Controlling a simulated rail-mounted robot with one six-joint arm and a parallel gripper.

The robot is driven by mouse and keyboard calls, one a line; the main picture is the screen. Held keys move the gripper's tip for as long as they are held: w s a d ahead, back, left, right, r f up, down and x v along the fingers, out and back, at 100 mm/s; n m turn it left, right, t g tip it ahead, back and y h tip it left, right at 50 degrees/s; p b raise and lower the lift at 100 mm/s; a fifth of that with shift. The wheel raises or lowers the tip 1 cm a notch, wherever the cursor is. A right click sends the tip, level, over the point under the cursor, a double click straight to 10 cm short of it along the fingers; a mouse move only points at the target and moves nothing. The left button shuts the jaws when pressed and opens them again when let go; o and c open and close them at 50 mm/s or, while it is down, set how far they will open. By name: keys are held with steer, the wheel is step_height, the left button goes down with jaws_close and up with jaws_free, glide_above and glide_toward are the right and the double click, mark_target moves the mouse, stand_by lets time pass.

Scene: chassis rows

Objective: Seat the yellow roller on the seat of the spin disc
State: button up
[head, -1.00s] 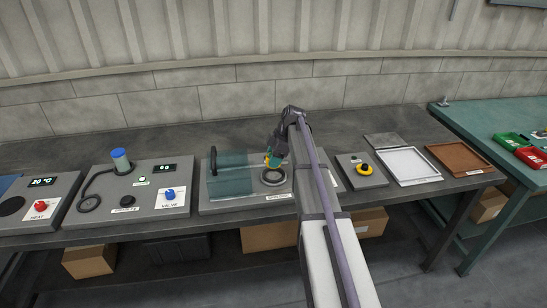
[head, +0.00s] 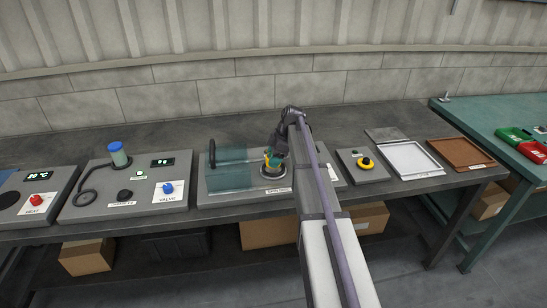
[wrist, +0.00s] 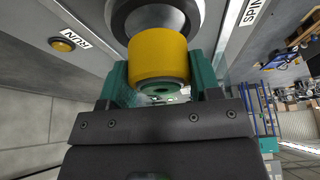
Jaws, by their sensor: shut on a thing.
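The yellow roller (wrist: 158,56) is held between the green fingers of my gripper (wrist: 157,78) in the wrist view. The spin disc (wrist: 155,18), with a dark ring and a lighter metal centre, lies just beyond the roller, which covers part of it. I cannot tell whether the roller touches the seat. In the head view, my gripper (head: 273,159) is at the spin disc (head: 272,173), and only a little of the roller shows.
A clear teal cover (head: 230,168) with a black handle stands left of the disc on the same panel. An orange RUN button (wrist: 62,44) shows in the wrist view.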

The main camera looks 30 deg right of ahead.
steer(key=shift+f+b, duration=1.05)
steer(key=o, duration=1.1)
steer(key=shift+c, duration=0.2)
steer(key=shift+r, duration=0.15)
steer(key=p+v, duration=1)
steer(key=shift+d+r, duration=0.15)
steer(key=shift+r, duration=0.15)
